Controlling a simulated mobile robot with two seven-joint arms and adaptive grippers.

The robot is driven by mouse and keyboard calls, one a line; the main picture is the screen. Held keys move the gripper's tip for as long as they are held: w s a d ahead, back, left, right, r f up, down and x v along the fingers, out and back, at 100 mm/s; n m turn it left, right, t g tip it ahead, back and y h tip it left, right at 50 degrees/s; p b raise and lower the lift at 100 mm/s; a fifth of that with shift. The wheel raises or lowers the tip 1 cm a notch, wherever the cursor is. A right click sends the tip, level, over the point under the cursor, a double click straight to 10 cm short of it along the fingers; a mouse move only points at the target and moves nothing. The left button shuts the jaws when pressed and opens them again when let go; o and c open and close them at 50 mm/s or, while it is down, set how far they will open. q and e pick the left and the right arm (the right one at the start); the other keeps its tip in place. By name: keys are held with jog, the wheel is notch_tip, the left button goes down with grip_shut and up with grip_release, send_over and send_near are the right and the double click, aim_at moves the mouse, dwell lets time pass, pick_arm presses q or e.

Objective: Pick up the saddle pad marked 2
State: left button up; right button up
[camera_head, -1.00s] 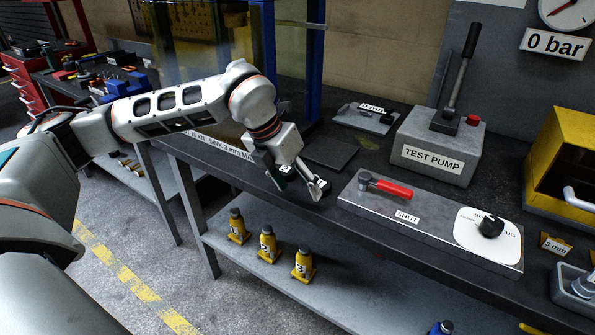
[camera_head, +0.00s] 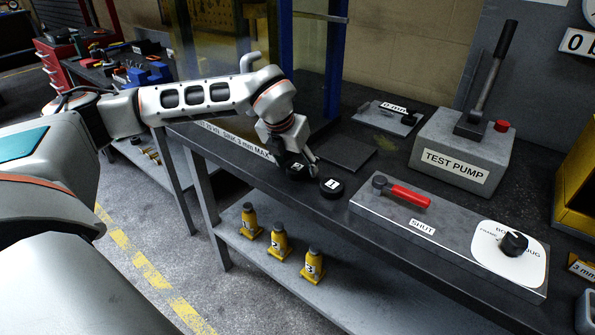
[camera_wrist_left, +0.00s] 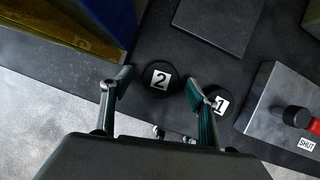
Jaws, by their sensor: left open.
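The saddle pad marked 2 (camera_wrist_left: 160,80) is a round black disc with a white label, lying on the dark bench top. In the wrist view it sits ahead of and between the spread fingers of my left gripper (camera_wrist_left: 155,92). In the head view the left gripper (camera_head: 305,168) is low over the bench and partly hides this pad (camera_head: 294,170). The left gripper is open and holds nothing. The pad marked 1 (camera_head: 332,187) lies just to the right; in the wrist view it shows (camera_wrist_left: 219,102) beside the right finger. My right gripper is not in view.
A dark square plate (camera_head: 347,158) lies behind the pads. A grey block with a red-handled valve (camera_head: 408,196) marked SHUT stands to the right, the test pump (camera_head: 462,150) behind it. A blue press post (camera_head: 334,70) rises behind. Yellow bottle jacks (camera_head: 280,242) stand on the lower shelf.

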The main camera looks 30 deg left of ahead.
pick_arm(q)
jog(key=shift+w+f, duration=0.1)
jog(key=shift+f, duration=0.1)
jog(key=c, duration=1.2)
jog(key=shift+r, duration=0.15)
jog(key=shift+c, duration=0.2)
